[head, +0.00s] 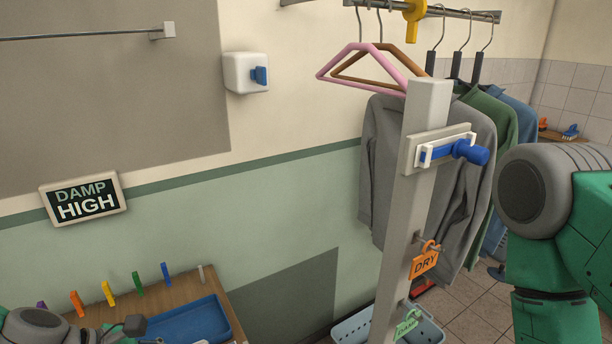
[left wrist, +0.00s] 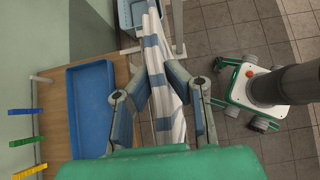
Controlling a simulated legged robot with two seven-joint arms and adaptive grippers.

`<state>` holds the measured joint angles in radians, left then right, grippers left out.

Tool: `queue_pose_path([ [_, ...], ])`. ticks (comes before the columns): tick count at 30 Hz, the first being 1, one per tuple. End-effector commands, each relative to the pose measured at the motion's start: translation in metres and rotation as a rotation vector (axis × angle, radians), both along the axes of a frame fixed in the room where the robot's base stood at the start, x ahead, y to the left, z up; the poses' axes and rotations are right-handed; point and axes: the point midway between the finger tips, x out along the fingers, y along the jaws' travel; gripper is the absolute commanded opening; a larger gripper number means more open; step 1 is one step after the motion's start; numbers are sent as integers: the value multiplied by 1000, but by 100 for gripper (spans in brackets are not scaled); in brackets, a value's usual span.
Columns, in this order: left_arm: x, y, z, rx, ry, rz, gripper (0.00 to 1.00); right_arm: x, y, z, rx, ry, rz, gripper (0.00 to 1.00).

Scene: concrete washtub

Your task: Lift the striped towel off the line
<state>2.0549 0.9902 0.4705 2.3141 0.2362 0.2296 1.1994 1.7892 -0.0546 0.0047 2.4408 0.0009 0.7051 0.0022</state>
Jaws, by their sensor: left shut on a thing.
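The striped towel (left wrist: 163,88), white with blue-grey bands, runs down the middle of the left wrist view. My left gripper (left wrist: 157,68) is shut on it, with a finger on each side and cloth showing beyond the tips and between the fingers. I cannot tell whether the towel still touches a line. I do not make out the towel in the head view. My right gripper is out of view; only part of my right arm shows at the right of the head view.
A blue tray (left wrist: 90,110) lies on a wooden table (head: 228,312) with coloured pegs (head: 108,293) along it. A pale blue basket (head: 350,329) stands beside a grey post (head: 402,220). A rack of jackets (head: 390,165) hangs behind the post. Tiled floor (left wrist: 215,40) is open beyond.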

Motion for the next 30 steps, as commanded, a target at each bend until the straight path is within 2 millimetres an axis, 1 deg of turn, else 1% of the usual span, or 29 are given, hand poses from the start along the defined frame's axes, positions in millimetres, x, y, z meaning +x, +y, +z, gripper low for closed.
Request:
queue_pose_path([
  [4, -8, -5, 0, 0, 1, -1, 0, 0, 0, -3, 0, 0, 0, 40],
  [11, -13, -7, 0, 0, 1, -1, 0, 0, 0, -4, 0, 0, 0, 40],
  [30, -50, -31, -1, -2, 1, -1, 0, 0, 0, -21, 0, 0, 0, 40],
])
